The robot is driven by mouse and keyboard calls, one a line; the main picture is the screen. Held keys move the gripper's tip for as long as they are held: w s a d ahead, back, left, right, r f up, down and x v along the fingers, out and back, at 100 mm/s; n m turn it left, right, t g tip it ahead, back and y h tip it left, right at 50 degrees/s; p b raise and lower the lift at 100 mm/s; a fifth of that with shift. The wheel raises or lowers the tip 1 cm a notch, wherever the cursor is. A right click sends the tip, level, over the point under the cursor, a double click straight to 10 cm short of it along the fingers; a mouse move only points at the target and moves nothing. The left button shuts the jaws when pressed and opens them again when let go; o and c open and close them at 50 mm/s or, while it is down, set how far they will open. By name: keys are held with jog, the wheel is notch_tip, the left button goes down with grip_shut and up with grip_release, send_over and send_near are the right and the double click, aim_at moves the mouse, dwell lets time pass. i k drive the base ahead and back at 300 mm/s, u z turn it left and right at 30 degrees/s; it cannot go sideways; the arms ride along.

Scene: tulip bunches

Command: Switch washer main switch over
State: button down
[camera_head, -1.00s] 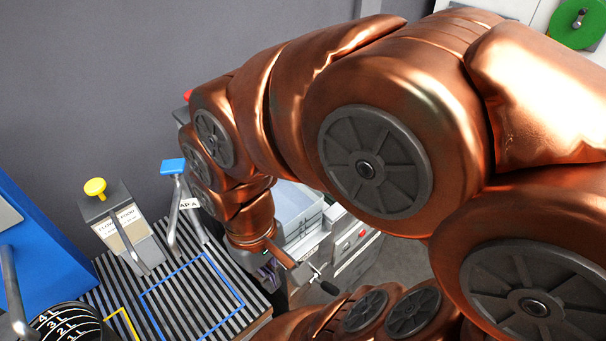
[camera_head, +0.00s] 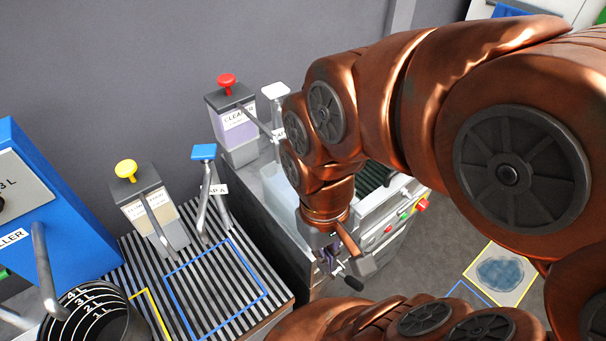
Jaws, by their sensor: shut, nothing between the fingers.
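The washer (camera_head: 375,243) is a grey machine with a panel on its front, partly hidden behind my arm. A red knob with some yellow (camera_head: 422,205) sticks out at the right end of the panel and looks like the main switch; its setting is too small to read. A green button (camera_head: 404,214) and a red button (camera_head: 388,229) sit left of it. My gripper (camera_head: 338,268) points down in front of the washer's left part, left of and lower in the picture than the knob, apart from it. It is shut and empty; its fingertips are small and partly obscured.
A striped bench (camera_head: 215,318) with dispensers and a blue-topped tap (camera_head: 204,152) stands left. A black measuring bucket (camera_head: 95,320) is lower left. Grey floor (camera_head: 430,262) lies open right of the washer.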

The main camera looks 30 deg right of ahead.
aim_at(423, 203)
jog(key=u, duration=0.05)
jog(key=k, duration=0.5)
jog(key=z, duration=2)
jog(key=i, duration=0.75)
jog(key=u, duration=0.25)
